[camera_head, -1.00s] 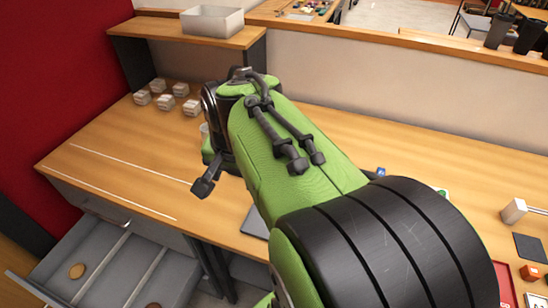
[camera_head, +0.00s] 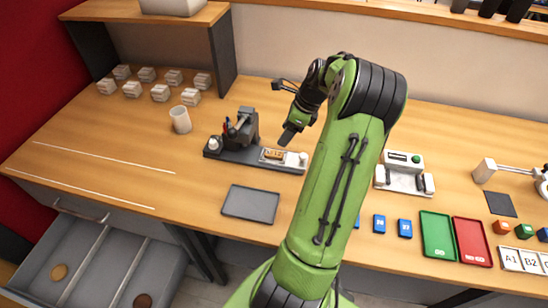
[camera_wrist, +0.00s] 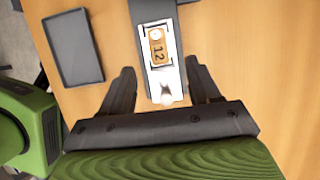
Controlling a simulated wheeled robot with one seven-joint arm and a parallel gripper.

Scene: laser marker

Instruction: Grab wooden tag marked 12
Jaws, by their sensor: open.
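The wooden tag marked 12 (camera_wrist: 158,47) lies on the white plate of the laser marker (camera_head: 238,155). In the head view the tag (camera_head: 274,155) sits at the marker's right end, inside dark corner marks. My gripper (camera_wrist: 163,85) is open and empty. In the wrist view its fingers stand on either side of the plate's near end, with the tag ahead of them. In the head view my gripper (camera_head: 287,138) hangs just above and right of the tag, apart from it.
A grey tray (camera_head: 250,204) lies in front of the marker. A white cup (camera_head: 180,119) and several small white boxes (camera_head: 160,93) stand to the left. Blue blocks (camera_head: 379,223), a green tray (camera_head: 437,236) and a red tray (camera_head: 472,241) are at right. An open drawer (camera_head: 95,265) juts out below.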

